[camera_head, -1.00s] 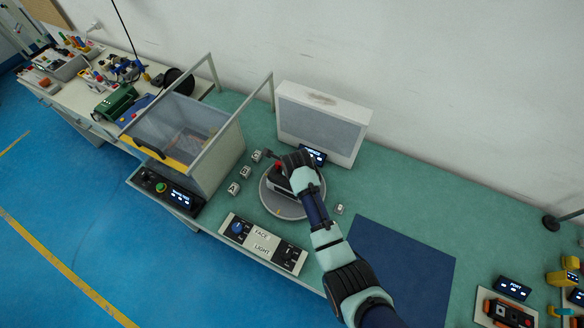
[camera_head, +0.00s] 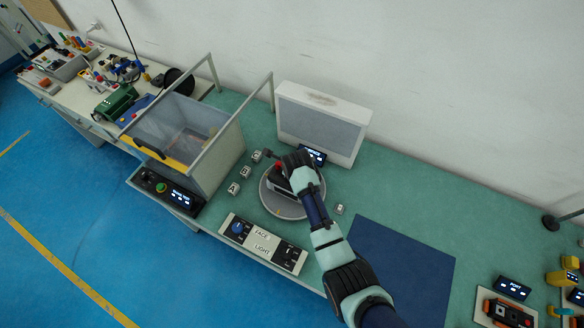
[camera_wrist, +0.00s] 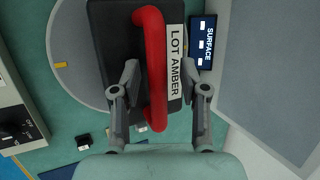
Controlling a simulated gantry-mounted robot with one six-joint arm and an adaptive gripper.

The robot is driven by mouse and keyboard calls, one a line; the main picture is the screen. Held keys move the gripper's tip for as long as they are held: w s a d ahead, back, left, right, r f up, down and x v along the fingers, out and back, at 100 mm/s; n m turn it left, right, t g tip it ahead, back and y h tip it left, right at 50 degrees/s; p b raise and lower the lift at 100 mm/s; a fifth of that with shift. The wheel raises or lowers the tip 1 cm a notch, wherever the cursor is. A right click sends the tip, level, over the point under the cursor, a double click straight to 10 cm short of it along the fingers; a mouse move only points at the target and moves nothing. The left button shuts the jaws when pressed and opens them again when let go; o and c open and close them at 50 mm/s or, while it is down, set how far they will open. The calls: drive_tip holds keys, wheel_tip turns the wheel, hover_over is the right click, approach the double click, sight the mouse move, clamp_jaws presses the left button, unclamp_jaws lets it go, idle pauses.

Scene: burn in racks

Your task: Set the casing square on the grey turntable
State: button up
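The casing (camera_wrist: 115,45) is a dark box with a red bar handle (camera_wrist: 157,60) and a white label reading LOT AMBER. It is over the grey turntable (camera_wrist: 70,40), a round disc with a yellow mark at its rim. The turntable also shows in the head view (camera_head: 290,211), where my arm hides much of the casing (camera_head: 276,186). In the wrist view my gripper (camera_wrist: 165,80) has its fingers apart, one on each side of the handle, with gaps visible. Whether the casing rests fully flat on the disc is hard to tell.
A SURFACE display (camera_wrist: 203,42) and a pale panelled box (camera_head: 322,122) stand behind the turntable. A control panel (camera_head: 262,243) is in front, small blocks (camera_head: 246,172) and a clear-walled chamber (camera_head: 185,130) to the left. A blue mat (camera_head: 405,265) lies right.

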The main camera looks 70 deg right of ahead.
drive_tip(key=shift+a+f, duration=0.1)
drive_tip(key=v, duration=1.2)
